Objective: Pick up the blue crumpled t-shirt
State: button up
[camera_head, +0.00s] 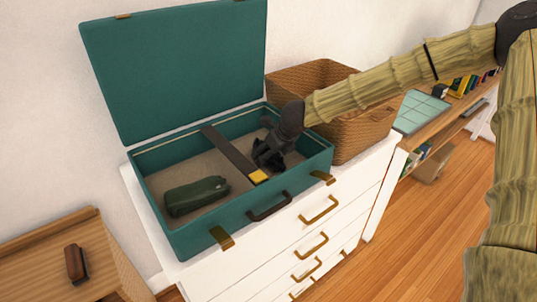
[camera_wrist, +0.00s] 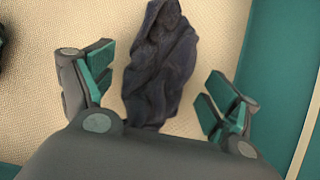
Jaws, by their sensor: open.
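The blue crumpled t-shirt (camera_wrist: 160,62) is a dark navy, folded bundle lying on the beige lining of the suitcase. It shows in the wrist view at the upper middle, between the two fingers. In the head view my gripper hides it, and I cannot pick it out there. My gripper (camera_wrist: 160,100) is open, with one green-padded finger on each side of the t-shirt and visible gaps to the cloth. In the head view my gripper (camera_head: 268,158) points down into the right half of the open green suitcase (camera_head: 290,183).
A dark green rolled item (camera_head: 197,196) lies in the suitcase's left half, past a dark strap (camera_head: 230,153). The raised lid (camera_head: 180,65) stands behind. A wicker basket (camera_head: 358,135) is close on the right. The suitcase rests on a white dresser (camera_head: 345,200).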

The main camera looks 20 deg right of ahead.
jog(key=c, duration=1.2)
jog(key=shift+r, duration=0.15)
